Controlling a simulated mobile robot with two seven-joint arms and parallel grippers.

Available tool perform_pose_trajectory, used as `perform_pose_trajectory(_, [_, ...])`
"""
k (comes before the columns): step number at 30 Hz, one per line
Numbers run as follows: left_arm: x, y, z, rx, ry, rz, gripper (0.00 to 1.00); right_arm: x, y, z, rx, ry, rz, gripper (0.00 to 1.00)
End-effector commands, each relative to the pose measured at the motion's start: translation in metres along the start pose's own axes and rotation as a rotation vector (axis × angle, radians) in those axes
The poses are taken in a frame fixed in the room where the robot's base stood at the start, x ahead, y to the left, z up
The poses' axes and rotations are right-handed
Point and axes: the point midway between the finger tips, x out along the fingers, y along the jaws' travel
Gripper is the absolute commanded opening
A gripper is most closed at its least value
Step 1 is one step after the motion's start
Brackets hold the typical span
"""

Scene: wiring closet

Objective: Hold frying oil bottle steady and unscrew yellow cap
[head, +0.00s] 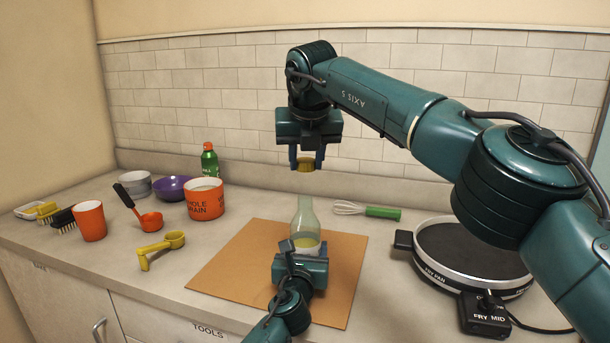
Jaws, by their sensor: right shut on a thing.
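The frying oil bottle (306,216) is pale green, clear and upright on the tan board, with yellowish oil low inside. Its neck top is bare. My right gripper (306,158) is above the bottle, pointing down, shut on the yellow cap (306,165). A clear gap separates the cap from the bottle's mouth. My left gripper (303,250) is at the near side of the bottle's lower part. Its body hides its fingers and the bottle's base, so its grip cannot be seen.
The tan board (225,270) is otherwise bare. A whisk (382,212) lies behind right; a fry pan (470,250) stands right.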

Motion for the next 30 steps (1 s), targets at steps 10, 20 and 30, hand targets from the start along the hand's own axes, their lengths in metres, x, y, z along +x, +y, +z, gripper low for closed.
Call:
perform_pose_trajectory(10, [0.0,0.0011,-0.0013,0.001,0.002,0.002,0.33,-0.0126,-0.0001,0.0064,0.001,0.001,0.001,0.06])
perform_pose_trajectory(20, [0.0,0.0007,-0.0009,0.001,0.001,0.001,0.76,-0.0124,-0.0002,0.0064,0.001,0.0,0.001,0.06])
perform_pose_trajectory(30, [-0.0003,0.0002,-0.0001,0.0,0.0,0.0,0.86,-0.0124,-0.0003,0.0065,0.001,0.0,0.001,0.06])
